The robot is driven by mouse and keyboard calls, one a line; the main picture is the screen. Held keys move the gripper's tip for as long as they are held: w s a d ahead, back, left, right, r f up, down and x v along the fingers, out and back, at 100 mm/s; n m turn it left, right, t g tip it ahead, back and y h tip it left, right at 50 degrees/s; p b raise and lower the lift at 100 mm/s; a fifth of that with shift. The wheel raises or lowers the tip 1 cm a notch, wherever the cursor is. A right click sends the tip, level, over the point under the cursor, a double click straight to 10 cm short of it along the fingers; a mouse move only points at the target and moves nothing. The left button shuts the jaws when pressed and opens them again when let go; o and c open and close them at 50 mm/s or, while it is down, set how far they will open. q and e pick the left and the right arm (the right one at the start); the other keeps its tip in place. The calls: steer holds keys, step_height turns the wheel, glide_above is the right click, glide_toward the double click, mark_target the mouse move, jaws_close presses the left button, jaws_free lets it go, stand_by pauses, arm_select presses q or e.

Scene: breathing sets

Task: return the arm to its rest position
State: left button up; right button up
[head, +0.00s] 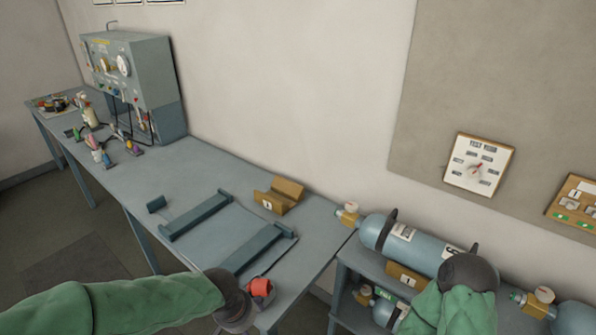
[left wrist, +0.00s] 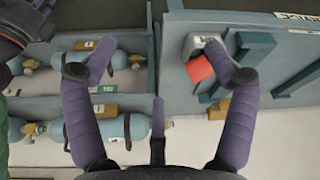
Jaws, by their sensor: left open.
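My left arm comes in from the left in a green sleeve in the head view, ending in a dark hand part (head: 232,300) over the near edge of the bench.
The blue-grey bench (head: 165,178) carries two dark rails, a tan block (head: 279,195) and a grey test unit (head: 128,75). A rack at right holds blue cylinders (head: 425,247), which also show in the left wrist view (left wrist: 110,127).

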arm_select(q)
steer(key=s+f+n+h, duration=0.1)
steer(key=s+f, duration=0.3)
steer(key=f, duration=0.6)
steer(key=s+d+f+n+g+h+b, duration=0.1)
steer(key=s+f, duration=0.3)
steer(key=f, duration=0.7)
steer(key=s+d+f+n+g+h+b, duration=0.1)
steer(key=s+f, duration=0.3)
steer(key=f, duration=0.7)
steer(key=shift+d+n, duration=0.15)
steer(key=shift+n, duration=0.35)
steer(key=shift+s, duration=0.1)
